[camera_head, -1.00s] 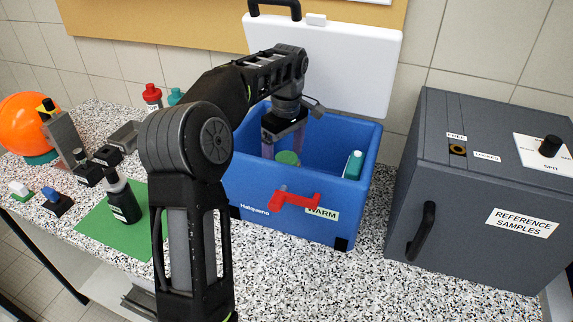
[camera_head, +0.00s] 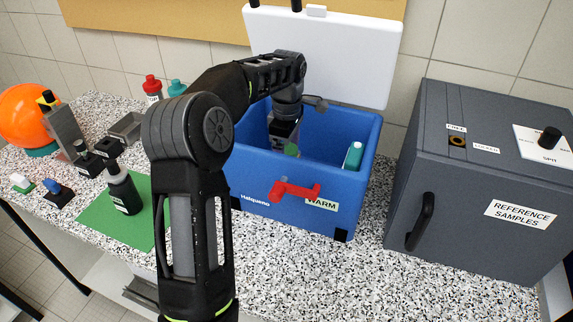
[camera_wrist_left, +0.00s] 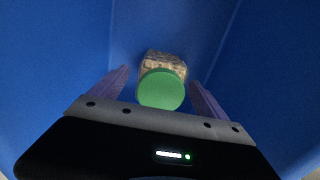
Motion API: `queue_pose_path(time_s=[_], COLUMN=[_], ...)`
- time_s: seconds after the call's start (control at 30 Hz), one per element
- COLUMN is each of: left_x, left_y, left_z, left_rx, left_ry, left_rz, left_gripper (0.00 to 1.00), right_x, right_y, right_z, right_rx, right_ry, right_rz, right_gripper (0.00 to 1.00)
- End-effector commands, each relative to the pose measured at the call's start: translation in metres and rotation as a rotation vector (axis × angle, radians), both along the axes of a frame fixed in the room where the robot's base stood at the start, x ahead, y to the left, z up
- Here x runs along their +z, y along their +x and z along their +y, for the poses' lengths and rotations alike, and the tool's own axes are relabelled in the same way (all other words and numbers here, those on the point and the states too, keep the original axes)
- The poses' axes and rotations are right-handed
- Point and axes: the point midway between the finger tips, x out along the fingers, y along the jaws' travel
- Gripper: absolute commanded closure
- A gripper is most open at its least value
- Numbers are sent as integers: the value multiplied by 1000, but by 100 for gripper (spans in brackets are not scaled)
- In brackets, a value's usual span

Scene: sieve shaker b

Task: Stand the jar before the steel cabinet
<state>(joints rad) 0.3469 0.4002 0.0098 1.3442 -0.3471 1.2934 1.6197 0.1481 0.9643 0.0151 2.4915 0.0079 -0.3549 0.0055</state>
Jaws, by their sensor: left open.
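The jar has a round green lid and a body with pale brown contents, seen in the left wrist view (camera_wrist_left: 162,88). It is inside the blue box; in the head view only part of its green lid (camera_head: 291,150) shows. My left gripper (camera_head: 285,143) reaches down into the box above the jar. In the left wrist view its two fingers (camera_wrist_left: 158,78) are open, one either side of the jar's lid with gaps. The dark grey cabinet (camera_head: 465,240), labelled "REFERENCE SAMPLES", stands at the right with its door shut.
The blue box (camera_head: 262,190) has high walls, a red latch (camera_head: 296,191) and a raised white lid (camera_head: 325,60) behind. A teal-capped bottle (camera_head: 353,156) is in its right side. A dark bottle (camera_head: 123,190) stands on a green mat (camera_head: 95,225). The speckled counter before the cabinet is clear.

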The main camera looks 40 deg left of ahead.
Motion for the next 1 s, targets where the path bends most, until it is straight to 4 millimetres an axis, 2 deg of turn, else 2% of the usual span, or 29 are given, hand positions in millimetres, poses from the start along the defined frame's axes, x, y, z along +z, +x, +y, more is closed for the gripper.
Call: queue_pose_path(time_s=[0.27, 0.5, 0.6, 1.0], left_x=[-7, -42, -50, -52], left_y=[-1, -2, -1, -1], left_z=[0, 0, 0, 0], left_rx=[0, 0, -1, -1], left_ry=[-1, -1, -1, 0], left_rz=[3, 4, 0, -1], left_gripper=[15, 15, 15, 15], right_x=[5, 15, 16, 15], right_y=[0, -2, -2, -2], right_z=[0, -1, -1, -1], right_rx=[-1, -1, -2, -2], right_ry=[-1, -4, -5, -5], right_rz=[1, 6, 7, 7], right_gripper=[64, 64, 64, 64])
